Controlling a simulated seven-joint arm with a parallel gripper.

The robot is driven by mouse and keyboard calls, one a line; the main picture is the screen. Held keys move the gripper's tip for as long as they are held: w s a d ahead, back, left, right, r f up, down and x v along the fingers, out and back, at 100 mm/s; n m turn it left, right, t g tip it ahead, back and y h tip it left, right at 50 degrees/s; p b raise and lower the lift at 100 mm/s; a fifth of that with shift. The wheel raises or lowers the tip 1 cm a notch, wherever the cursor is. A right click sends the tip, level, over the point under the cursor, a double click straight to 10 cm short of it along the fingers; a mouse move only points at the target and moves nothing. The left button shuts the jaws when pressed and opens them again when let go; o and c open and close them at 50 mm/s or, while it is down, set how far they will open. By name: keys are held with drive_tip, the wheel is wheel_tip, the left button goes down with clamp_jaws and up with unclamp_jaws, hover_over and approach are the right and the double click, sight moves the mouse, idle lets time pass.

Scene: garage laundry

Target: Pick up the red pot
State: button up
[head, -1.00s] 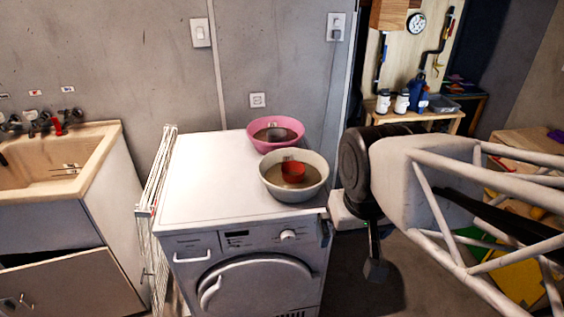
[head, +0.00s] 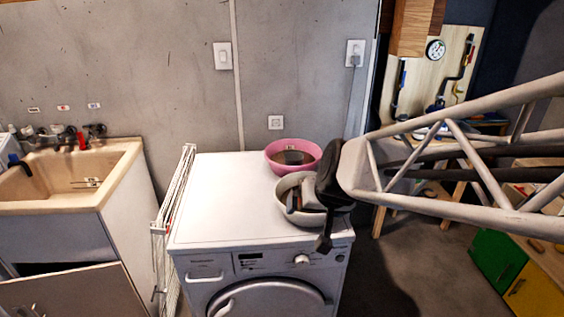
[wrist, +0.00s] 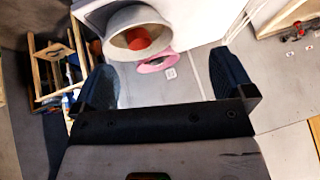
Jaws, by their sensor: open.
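The red pot (wrist: 138,38) sits inside a pale bowl (wrist: 118,20) in the wrist view, beyond the space between my fingers and left of its middle. In the head view the pale bowl (head: 284,212) stands on the front right of the washing machine's top. My gripper and wrist cover part of that bowl, and I cannot make out the red pot there. My gripper (wrist: 165,79) is open, its two dark fingers wide apart with nothing between them.
A pink bowl (head: 273,160) stands behind the pale bowl on the white washing machine (head: 215,200). A folded drying rack (head: 172,220) leans at the machine's left, near the sink (head: 65,175). A wooden workbench (head: 455,150) is at the back right. The machine's left top is clear.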

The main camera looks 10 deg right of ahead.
drive_tip(key=w+a+f+m+t+h, duration=0.1)
drive_tip(key=w+f+t, duration=0.15)
drive_tip(key=w, duration=0.55)
drive_tip(key=w+a+f+m+t+h, duration=0.1)
drive_tip(key=w+f+m, duration=0.15)
drive_tip(key=w, duration=0.55)
drive_tip(key=w+d+f+m+h, duration=0.2)
drive_tip(key=w+f+m+h, duration=0.1)
drive_tip(key=w+f+h, duration=0.4)
drive_tip(key=shift+d+f, duration=0.4)
drive_tip(key=shift+f, duration=1.45)
drive_tip(key=shift+w, duration=0.1)
drive_tip(key=shift+x, duration=1.3)
drive_tip(key=shift+x, duration=2.6)
